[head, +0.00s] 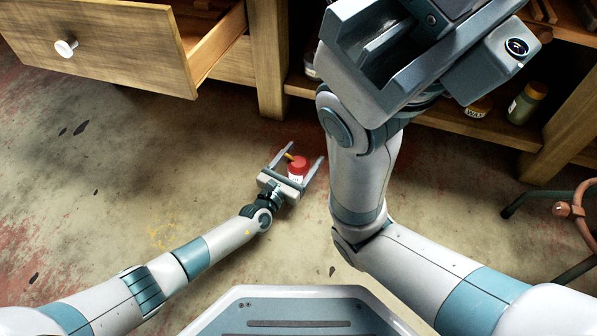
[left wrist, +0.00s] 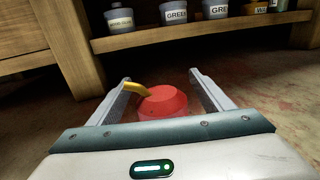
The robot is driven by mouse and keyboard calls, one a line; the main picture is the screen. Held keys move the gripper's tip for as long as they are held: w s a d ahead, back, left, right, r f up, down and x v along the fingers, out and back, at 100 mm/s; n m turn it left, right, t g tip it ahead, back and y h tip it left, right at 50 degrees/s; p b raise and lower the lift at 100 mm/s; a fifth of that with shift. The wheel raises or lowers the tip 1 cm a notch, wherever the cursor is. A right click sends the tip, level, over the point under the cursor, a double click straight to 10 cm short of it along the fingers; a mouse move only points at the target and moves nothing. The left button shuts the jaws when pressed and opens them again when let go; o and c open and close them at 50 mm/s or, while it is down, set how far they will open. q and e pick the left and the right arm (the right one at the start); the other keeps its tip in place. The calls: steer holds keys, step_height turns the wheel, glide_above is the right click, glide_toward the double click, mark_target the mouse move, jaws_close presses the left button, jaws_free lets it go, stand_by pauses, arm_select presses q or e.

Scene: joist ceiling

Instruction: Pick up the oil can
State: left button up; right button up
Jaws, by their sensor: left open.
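The oil can (head: 298,167) is small, with a red top, a yellow spout pointing left and a pale lower part. It stands on the floor in front of the wooden bench. My left gripper (head: 306,151) is open, with one finger on each side of the can. In the left wrist view the can (left wrist: 163,103) sits between the fingers of the left gripper (left wrist: 160,77), with its spout by the left finger. The gripper's body hides the can's lower part. My right gripper (head: 405,55) is large and close to the head camera; its jaws are unclear.
An open wooden drawer (head: 100,45) juts out at the upper left. A bench post (head: 268,60) stands beyond the can. A low shelf (left wrist: 200,33) holds several labelled tins and jars. A stool leg (head: 540,197) is at the right. The floor at the left is clear.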

arm_select(q)
steer(key=shift+x, duration=1)
steer(key=c, duration=1.2)
